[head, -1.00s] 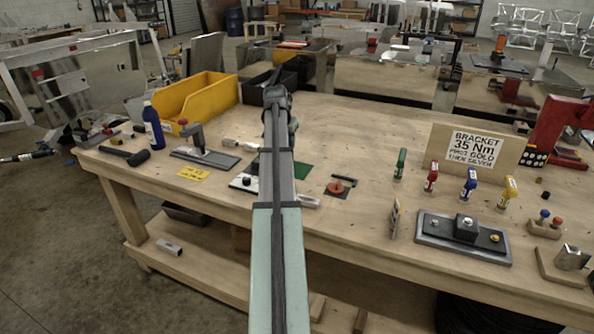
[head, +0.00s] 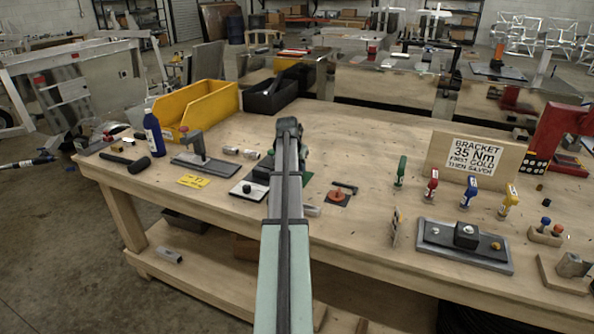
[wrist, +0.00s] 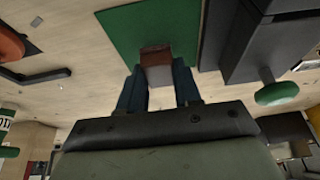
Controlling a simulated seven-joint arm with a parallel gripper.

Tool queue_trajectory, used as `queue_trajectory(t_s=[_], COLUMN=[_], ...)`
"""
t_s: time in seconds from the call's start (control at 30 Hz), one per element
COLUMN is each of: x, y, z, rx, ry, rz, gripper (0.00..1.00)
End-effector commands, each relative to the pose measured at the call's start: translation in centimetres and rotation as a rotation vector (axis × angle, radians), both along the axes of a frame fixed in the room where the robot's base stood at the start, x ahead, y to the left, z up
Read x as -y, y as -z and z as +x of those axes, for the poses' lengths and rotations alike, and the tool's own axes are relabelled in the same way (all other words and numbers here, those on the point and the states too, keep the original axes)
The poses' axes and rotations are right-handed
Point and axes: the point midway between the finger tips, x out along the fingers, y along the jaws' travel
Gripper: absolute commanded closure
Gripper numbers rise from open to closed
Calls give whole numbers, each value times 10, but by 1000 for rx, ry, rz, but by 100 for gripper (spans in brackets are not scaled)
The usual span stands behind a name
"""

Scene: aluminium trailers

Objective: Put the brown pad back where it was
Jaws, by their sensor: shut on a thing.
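My gripper (wrist: 160,88) shows in the wrist view with its two dark teal fingers shut on the brown pad (wrist: 155,55). The pad is a small block with a brown upper part and a paler grey face, between the fingertips. It overlaps the near edge of a green mat (wrist: 125,30) in that view. I cannot tell whether the pad touches the mat or hangs above it. In the head view my arm hides the pad and the fingertips. A corner of the green mat (head: 306,178) shows just right of my arm.
A red disc (head: 337,197) and a black hex key (head: 345,187) lie right of the mat. A white plate with a black knob (head: 247,190) is on the left. In the wrist view, a dark grey block (wrist: 265,40) and green knob (wrist: 276,94) stand close on the right.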

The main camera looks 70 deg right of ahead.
Motion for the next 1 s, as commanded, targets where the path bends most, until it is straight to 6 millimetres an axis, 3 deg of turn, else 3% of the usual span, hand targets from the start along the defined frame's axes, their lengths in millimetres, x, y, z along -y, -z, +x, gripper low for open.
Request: queue_trajectory(t_s=[0.13, 0.53, 0.57, 0.6, 0.8, 1.0], x=[-1, 0, 0, 0, 0, 0], y=[16, 20, 20, 20, 19, 19], z=[0, 0, 0, 0, 0, 0], rx=[-1, 0, 0, 0, 0, 0], ry=[0, 0, 0, 0, 0, 0], rz=[2, 0, 0, 0, 0, 0], gripper=[91, 91, 65, 61, 42, 41])
